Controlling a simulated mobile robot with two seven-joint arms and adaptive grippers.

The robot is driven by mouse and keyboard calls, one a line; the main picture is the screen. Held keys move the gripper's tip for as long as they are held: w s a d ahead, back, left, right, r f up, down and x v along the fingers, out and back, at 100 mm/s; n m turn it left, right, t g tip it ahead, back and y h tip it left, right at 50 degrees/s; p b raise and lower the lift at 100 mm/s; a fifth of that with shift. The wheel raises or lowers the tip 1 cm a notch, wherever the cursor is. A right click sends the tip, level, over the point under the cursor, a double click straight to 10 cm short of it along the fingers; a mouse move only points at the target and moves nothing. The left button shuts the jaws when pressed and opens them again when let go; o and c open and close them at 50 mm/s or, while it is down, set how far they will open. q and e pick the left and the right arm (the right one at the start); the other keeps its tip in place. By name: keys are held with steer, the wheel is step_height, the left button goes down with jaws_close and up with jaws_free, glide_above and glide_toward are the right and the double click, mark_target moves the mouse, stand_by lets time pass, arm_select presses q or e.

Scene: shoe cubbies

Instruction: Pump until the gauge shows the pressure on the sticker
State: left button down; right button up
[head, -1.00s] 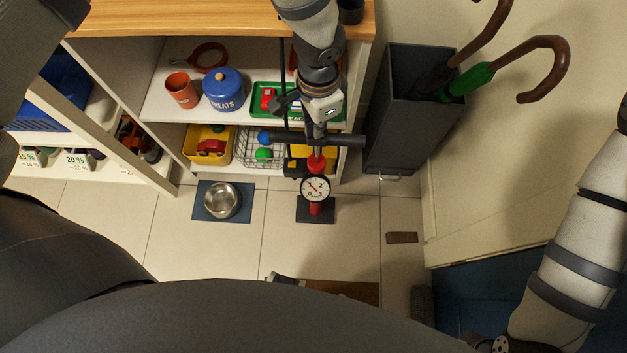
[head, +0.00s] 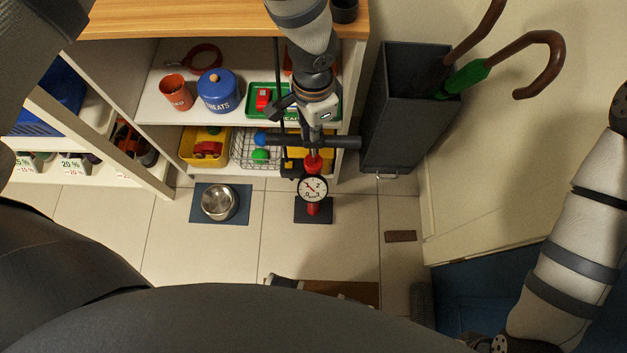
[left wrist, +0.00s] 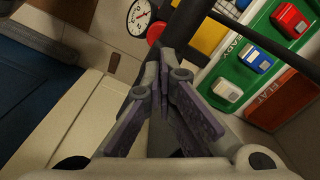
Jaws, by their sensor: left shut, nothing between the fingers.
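The red floor pump (head: 313,208) stands on a dark base on the tiles before the shelf. Its round white gauge (head: 313,188) faces me; the needle appears to point to the upper left, but its exact reading is too small to tell. The gauge also shows in the left wrist view (left wrist: 138,17). The black pump handle (head: 343,142) is a crossbar above the gauge. My left gripper (left wrist: 160,70) is shut and empty, pointing down at the handle's middle; whether it touches is unclear. I cannot make out a pressure sticker. My right gripper is out of view.
The shelf behind holds a blue treats jar (head: 219,91), an orange cup (head: 175,92), a green tray (head: 262,98) and a yellow bin (head: 204,145). A dark umbrella stand (head: 398,130) is to the right. A metal bowl (head: 219,202) sits left of the pump.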

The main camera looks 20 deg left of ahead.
arm_select(q)
steer(key=b, duration=0.3)
glide_above(313, 162)
steer(key=shift+f, duration=3.85)
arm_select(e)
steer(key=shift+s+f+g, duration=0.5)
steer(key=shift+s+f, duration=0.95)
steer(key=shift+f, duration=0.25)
arm_select(q)
steer(key=r+p, duration=0.2)
steer(key=r, duration=0.3)
steer(key=r+p, duration=0.3)
steer(key=r, duration=0.3)
steer(key=shift+w, duration=0.2)
steer(key=shift+s+f, duration=0.1)
steer(key=shift+f, duration=0.05)
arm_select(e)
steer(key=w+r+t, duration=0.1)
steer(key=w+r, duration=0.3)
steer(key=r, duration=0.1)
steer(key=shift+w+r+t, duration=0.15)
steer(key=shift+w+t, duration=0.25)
